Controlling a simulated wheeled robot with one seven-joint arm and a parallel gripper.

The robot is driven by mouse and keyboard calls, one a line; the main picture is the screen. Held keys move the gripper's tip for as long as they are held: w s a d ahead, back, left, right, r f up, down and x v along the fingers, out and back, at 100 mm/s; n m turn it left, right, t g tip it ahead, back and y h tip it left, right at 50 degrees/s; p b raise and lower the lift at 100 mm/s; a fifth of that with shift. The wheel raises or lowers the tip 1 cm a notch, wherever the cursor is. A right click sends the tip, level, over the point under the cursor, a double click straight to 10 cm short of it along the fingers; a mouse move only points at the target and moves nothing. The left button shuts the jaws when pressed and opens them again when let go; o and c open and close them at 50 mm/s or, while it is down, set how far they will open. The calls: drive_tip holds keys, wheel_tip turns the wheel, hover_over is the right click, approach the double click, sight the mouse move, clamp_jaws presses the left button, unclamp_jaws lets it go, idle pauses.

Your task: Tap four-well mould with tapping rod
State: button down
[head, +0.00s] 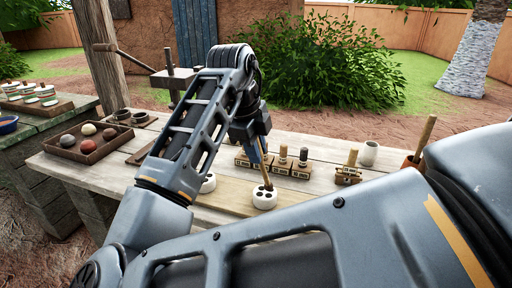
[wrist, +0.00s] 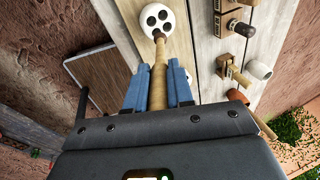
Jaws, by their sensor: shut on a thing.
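The four-well mould (head: 264,201) is a white round block with dark wells, standing on the wooden table. In the wrist view the mould (wrist: 151,22) is at the top. My gripper (head: 256,150) is above it, and its blue fingers (wrist: 157,78) are shut on the tapping rod (wrist: 158,58), a tan wooden stick with a dark tip. The rod (head: 266,172) slants down to the mould, and its tip overlaps the mould's top in both views. I cannot tell whether the tip touches it. My arm hides part of the table.
A second white piece (head: 208,184) is partly behind my arm. Wooden blocks with stampers (head: 282,156) stand behind the mould. A pale cup (head: 369,153) and a terracotta pot (head: 413,166) with a stick are at right. A tray of balls (head: 85,144) is at left.

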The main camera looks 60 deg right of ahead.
drive_tip(key=shift+f, duration=0.15)
drive_tip(key=shift+f+b, duration=0.35)
drive_tip(key=shift+b, duration=0.1)
drive_tip(key=shift+s+f+b, duration=0.1)
drive_tip(key=shift+f+b, duration=0.6)
drive_tip(key=shift+f, duration=0.15)
idle(0.3)
drive_tip(key=shift+r, duration=0.1)
drive_tip(key=shift+r+p, duration=2.25)
drive_tip(key=shift+r, duration=0.8)
drive_tip(key=shift+f, duration=0.1)
